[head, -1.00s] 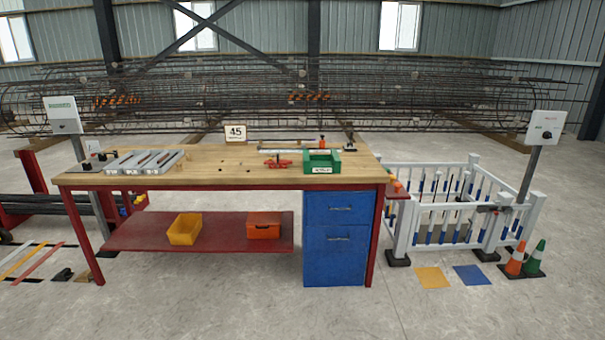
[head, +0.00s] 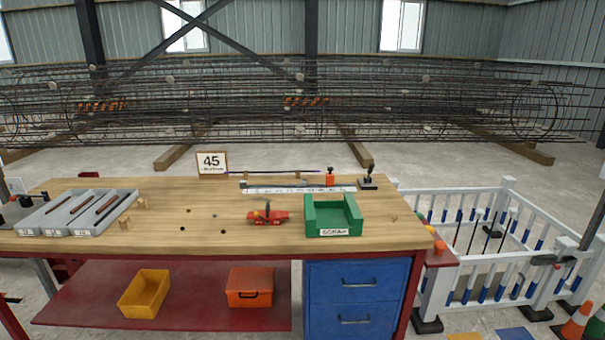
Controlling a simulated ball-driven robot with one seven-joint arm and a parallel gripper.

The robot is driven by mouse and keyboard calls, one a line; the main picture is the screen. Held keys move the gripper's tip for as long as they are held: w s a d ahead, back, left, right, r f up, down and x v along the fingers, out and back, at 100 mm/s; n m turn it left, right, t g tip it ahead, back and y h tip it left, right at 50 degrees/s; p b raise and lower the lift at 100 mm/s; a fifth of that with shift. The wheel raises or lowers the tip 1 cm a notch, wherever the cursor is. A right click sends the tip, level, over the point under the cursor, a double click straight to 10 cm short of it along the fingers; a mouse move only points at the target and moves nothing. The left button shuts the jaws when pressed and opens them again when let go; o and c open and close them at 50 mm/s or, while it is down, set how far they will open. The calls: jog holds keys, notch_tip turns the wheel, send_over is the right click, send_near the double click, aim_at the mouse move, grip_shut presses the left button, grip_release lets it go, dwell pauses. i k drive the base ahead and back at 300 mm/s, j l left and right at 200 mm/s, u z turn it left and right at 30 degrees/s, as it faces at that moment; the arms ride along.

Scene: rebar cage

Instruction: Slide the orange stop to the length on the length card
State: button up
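The orange stop (head: 330,177) stands upright toward the right end of a pale ruler strip (head: 290,189) at the back of the workbench. The strip's markings are too small to read. The length card (head: 212,163) is a white framed card reading 45, with a smaller blurred line below, at the back edge left of the strip. A thin dark bar (head: 270,172) lies along the back of the strip. My gripper is not in the head view.
The wooden workbench (head: 170,231) holds a green scrap bin (head: 333,216), a red tool (head: 267,216), a grey rod tray (head: 78,212) and a black-handled device (head: 368,178). A white fence (head: 470,205) stands right. Floor shows before the cage (head: 300,110).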

aim_at(330, 182)
jog(key=i+j, duration=0.1)
jog(key=i, duration=1.4)
